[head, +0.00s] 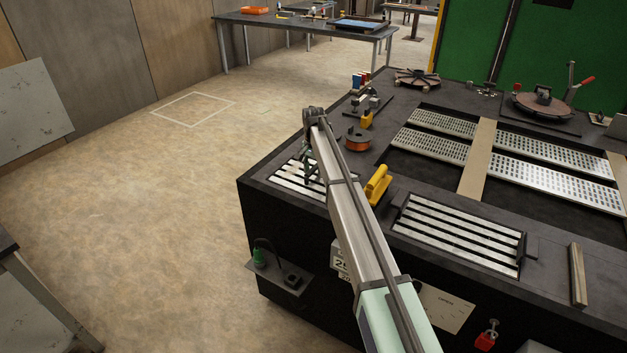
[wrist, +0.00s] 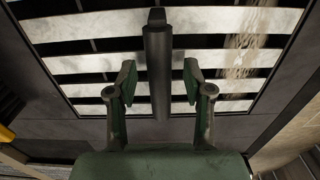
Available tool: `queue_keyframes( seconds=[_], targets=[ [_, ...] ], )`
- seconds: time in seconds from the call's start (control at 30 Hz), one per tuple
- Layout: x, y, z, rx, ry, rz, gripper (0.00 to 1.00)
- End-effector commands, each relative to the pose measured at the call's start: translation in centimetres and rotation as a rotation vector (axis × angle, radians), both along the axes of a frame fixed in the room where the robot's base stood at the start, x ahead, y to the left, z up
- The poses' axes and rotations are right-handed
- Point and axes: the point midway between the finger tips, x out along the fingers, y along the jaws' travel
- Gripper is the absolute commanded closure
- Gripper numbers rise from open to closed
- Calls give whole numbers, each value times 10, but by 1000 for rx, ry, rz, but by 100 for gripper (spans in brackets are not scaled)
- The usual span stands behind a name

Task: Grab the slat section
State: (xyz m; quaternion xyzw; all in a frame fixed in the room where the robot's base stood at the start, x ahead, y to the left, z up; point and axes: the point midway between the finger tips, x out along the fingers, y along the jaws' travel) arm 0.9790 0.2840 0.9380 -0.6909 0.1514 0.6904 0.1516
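The near-left slat section (head: 287,180), a frame of pale metal slats with dark gaps, lies at the left end of the black table. It fills much of the wrist view (wrist: 75,64). My gripper (head: 308,172) points down over it. In the wrist view the two green fingers (wrist: 159,84) are open, one on each side of a dark upright bar (wrist: 158,70) that stands out across the slats. Neither finger visibly touches the bar. My arm hides part of this section in the head view. A second slat section (head: 460,234) lies to the right.
A yellow-handled tool (head: 378,185) lies right of my arm, and an orange reel (head: 357,140) sits behind it. Perforated plates (head: 541,155) lie farther right. A wooden strip (head: 577,275) lies at the front right. The floor at left (head: 150,200) is clear.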

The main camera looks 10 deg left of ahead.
Motion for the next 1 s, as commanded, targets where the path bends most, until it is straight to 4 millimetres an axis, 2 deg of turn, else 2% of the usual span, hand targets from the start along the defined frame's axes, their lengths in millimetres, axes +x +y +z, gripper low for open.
queue_keyframes(
  seconds=[0.03, 0.1, 0.13, 0.67, 0.87, 1.0],
  targets=[
    [0, 0, 0, 0, 0, 0, 69],
    [0, 0, 0, 0, 0, 0, 94],
    [0, 0, 0, 0, 0, 0, 100],
    [1, 0, 8, 0, -1, 0, 100],
    [1, 0, 32, 1, -3, 0, 100],
    [1, 0, 59, 1, -4, 0, 100]
  ],
)
